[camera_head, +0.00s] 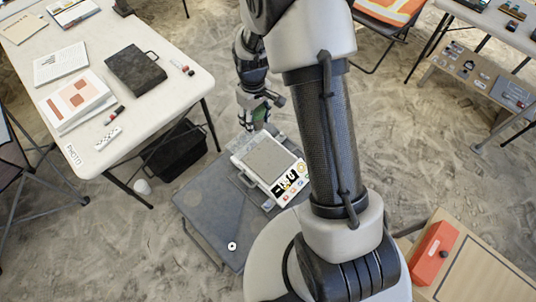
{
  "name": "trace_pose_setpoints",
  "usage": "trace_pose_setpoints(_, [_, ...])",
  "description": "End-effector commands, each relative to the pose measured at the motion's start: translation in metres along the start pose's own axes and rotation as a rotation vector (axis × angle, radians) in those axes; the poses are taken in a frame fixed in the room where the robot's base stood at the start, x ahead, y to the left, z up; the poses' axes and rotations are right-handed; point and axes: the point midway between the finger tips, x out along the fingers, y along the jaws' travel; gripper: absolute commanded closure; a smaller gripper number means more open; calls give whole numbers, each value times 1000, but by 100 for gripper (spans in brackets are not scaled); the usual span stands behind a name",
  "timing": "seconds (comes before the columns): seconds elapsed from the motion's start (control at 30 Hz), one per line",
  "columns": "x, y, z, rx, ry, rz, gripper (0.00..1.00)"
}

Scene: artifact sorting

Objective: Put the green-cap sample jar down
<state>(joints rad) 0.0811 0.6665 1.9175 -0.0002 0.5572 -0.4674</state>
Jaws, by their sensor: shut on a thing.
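My gripper (261,104) hangs at the upper middle of the view, just beyond the far edge of a white scale-like device. It is shut on the green-cap sample jar (261,116), of which a small green patch shows between the fingers. The rest of the jar is mostly hidden by the fingers. The white device (239,160) has a grey top plate and a display with buttons on its near side. I cannot tell whether the jar touches the device.
The device rests on a dark grey flat slab (205,215) with a small white ring (232,246). A white table (150,95) with papers and a black case (136,69) stands left. A black bin (175,150) sits below it. An orange box (433,253) is lower right.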

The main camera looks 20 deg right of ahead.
Motion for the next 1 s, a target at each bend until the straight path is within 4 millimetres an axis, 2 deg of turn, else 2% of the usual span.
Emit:
trace_pose_setpoints(0.03, [23, 12, -2, -76, -7, -4, 85])
trace_pose_setpoints(0.2, [88, 48, -7, -367, -6, -5, 85])
trace_pose_setpoints(0.4, [150, 77, -3, -639, -2, -3, 85])
trace_pose_setpoints(0.6, [179, 89, 1, -773, 0, 0, 85])
trace_pose_setpoints(0.73, [199, 90, 2, -793, -1, -1, 85])
trace_pose_setpoints(1.0, [272, 89, 2, -792, -1, -1, 85])
